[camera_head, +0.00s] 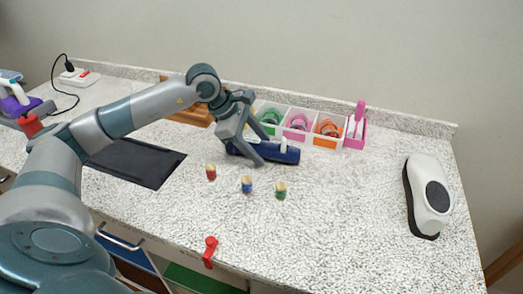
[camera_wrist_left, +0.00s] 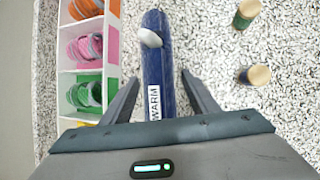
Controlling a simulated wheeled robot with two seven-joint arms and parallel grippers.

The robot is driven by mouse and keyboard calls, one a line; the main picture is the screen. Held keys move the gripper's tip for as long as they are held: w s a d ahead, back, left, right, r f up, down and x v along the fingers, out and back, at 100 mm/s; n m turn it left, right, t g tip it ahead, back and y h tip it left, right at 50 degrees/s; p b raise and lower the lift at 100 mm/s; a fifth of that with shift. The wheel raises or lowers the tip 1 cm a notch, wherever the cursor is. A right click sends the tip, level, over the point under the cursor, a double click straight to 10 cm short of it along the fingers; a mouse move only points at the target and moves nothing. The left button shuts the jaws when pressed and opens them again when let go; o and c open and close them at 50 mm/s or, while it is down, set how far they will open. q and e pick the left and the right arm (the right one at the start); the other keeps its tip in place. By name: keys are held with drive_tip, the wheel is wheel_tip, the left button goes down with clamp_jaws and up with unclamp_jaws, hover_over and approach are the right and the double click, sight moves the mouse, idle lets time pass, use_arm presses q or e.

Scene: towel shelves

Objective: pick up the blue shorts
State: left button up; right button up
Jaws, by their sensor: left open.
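No blue shorts can be made out in either view. A long dark-blue object (camera_head: 287,155) with a white knob lies on the speckled counter in front of the compartment box. In the left wrist view the blue object (camera_wrist_left: 156,65) bears the word "WARM". My left gripper (camera_head: 262,150) is above it, pointing down. In the left wrist view my open left gripper (camera_wrist_left: 160,78) has one finger on each side of the object, with gaps showing. Whether the fingertips reach down to its height is unclear. My right gripper is not in view.
A white box (camera_head: 310,112) with green, pink and orange items stands behind the blue object, beside a pink holder (camera_head: 354,134). Red (camera_head: 211,172), blue (camera_head: 247,185) and green (camera_head: 281,191) small pieces stand in front. A white device (camera_head: 428,190) is at right.

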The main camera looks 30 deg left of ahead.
sight(267, 143)
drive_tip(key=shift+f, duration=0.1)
use_arm(q)
drive_tip(key=c, duration=1)
drive_tip(key=shift+r, duration=0.1)
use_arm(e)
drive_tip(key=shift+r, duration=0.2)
use_arm(q)
drive_tip(key=shift+r, duration=0.1)
